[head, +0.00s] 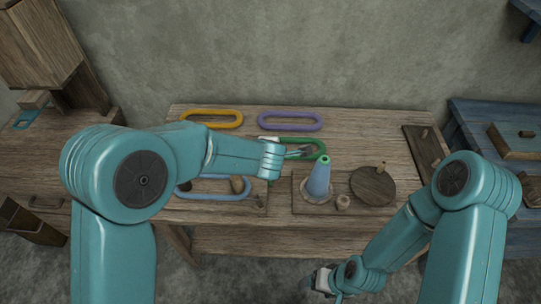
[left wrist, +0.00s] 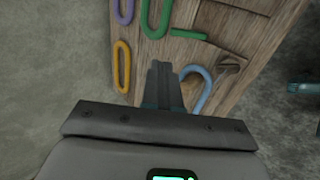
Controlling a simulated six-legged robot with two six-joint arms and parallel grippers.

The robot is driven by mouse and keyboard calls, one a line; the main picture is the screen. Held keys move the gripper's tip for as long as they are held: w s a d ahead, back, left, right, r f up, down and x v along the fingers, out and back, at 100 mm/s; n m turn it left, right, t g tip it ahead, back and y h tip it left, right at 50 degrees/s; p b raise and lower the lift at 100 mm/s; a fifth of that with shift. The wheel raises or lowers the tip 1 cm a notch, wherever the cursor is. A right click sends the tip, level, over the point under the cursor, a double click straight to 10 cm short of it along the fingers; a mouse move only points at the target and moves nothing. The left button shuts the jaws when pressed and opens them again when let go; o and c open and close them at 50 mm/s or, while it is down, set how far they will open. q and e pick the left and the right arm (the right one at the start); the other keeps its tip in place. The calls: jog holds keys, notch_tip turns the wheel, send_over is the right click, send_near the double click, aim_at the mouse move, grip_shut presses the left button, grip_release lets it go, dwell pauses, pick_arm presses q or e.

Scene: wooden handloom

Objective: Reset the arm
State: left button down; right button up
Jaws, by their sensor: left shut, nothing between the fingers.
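My left arm reaches in from the left over the wooden table (head: 375,125). Its gripper (head: 303,152) is shut and empty, near the green oval ring (head: 318,143) in the head view. In the left wrist view the closed fingers (left wrist: 160,68) show between the yellow ring (left wrist: 121,65) and the blue ring (left wrist: 197,85), with nothing held. The arm hides part of the green and blue rings in the head view. My right gripper (head: 322,280) hangs low in front of the table; its jaws are too small to read.
A yellow ring (head: 211,118) and a purple ring (head: 290,121) lie at the back. A blue cone (head: 318,182) and a round wooden disc (head: 373,186) are on the right side. A blue table (head: 480,118) stands at right, a wooden cabinet (head: 40,45) at left.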

pick_arm(q)
jog(key=shift+d, duration=0.1)
dwell(0.3)
jog(key=s+a+f+g, duration=0.1)
jog(key=a+f, duration=0.3)
jog(key=s+a+f+g+y, duration=0.1)
jog(key=s+a+f, duration=0.1)
jog(key=a+f, duration=0.3)
jog(key=s+a+f, duration=0.2)
jog(key=a+f, duration=0.2)
jog(key=a, duration=0.1)
jog(key=shift+a+f+g+y, duration=0.15)
jog(key=shift+g+y, duration=0.15)
jog(key=shift+g, duration=0.1)
jog(key=s+a+f+m+g+h, duration=0.1)
jog(key=s+f+m, duration=0.3)
jog(key=s, duration=0.4)
jog(key=s+f+m+g+h, duration=0.2)
jog(key=s+f+m, duration=0.3)
jog(key=s, duration=0.3)
jog(key=s+d+r+m+g+h, duration=0.1)
jog(key=s+d+m+h, duration=0.1)
jog(key=s+d+m, duration=0.3)
jog(key=s+m, duration=0.2)
jog(key=shift+s+d+r+g+h, duration=0.15)
jog(key=shift+s+g+h, duration=0.15)
jog(key=shift+s+g, duration=0.1)
